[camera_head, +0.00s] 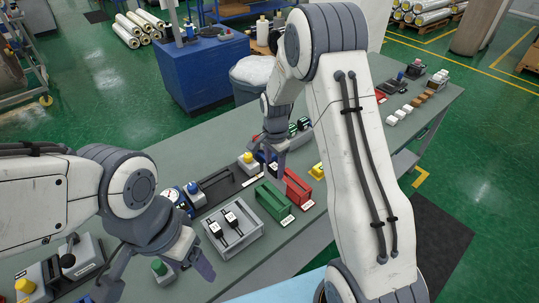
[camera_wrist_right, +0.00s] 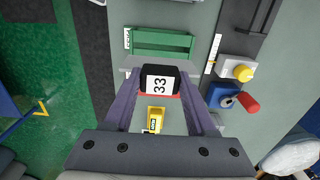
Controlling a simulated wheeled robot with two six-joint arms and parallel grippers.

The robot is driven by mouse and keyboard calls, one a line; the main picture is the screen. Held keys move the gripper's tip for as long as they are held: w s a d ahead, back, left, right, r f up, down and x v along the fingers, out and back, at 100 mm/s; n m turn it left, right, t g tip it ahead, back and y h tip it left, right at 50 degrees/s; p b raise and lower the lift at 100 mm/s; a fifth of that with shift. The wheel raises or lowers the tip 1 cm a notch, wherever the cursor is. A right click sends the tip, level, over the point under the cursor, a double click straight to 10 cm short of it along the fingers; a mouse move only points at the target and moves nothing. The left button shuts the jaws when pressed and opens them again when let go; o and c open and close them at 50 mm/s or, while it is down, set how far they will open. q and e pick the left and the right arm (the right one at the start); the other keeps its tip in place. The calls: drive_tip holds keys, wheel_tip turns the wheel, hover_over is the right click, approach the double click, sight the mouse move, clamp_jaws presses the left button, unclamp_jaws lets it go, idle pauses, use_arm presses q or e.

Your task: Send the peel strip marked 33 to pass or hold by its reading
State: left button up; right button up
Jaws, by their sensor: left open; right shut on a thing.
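A dark strip with a white label reading 33 (camera_wrist_right: 160,84) is held between the fingertips of my right gripper (camera_wrist_right: 160,75). In the head view my right gripper (camera_head: 274,160) is above the table, by the coloured trays. A green tray (camera_head: 272,203) and a red tray (camera_head: 297,188) stand side by side with small white tags, too small to read. The green tray also shows in the right wrist view (camera_wrist_right: 163,42); the held strip and fingers hide most of the red one. My left gripper (camera_head: 155,275) is open and empty, near the front left of the table.
A grey tray (camera_head: 256,243) holds dark labelled strips left of the green tray. A round gauge (camera_head: 172,195) and a yellow-knobbed device (camera_head: 248,159) stand behind it. A yellow item (camera_head: 317,170) lies beyond the red tray. White blocks (camera_head: 398,114) line the far right.

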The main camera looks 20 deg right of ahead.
sight(273, 176)
drive_tip(key=shift+w+a, duration=0.1)
drive_tip(key=shift+w, duration=0.05)
drive_tip(key=shift+r, duration=0.1)
drive_tip(key=shift+a, duration=0.15)
wheel_tip(273, 176, down, 4)
drive_tip(key=b, duration=0.2)
drive_tip(key=shift+b, duration=0.3)
drive_tip(key=shift+f+b, duration=0.35)
drive_tip(key=shift+f, duration=0.2)
idle(0.5)
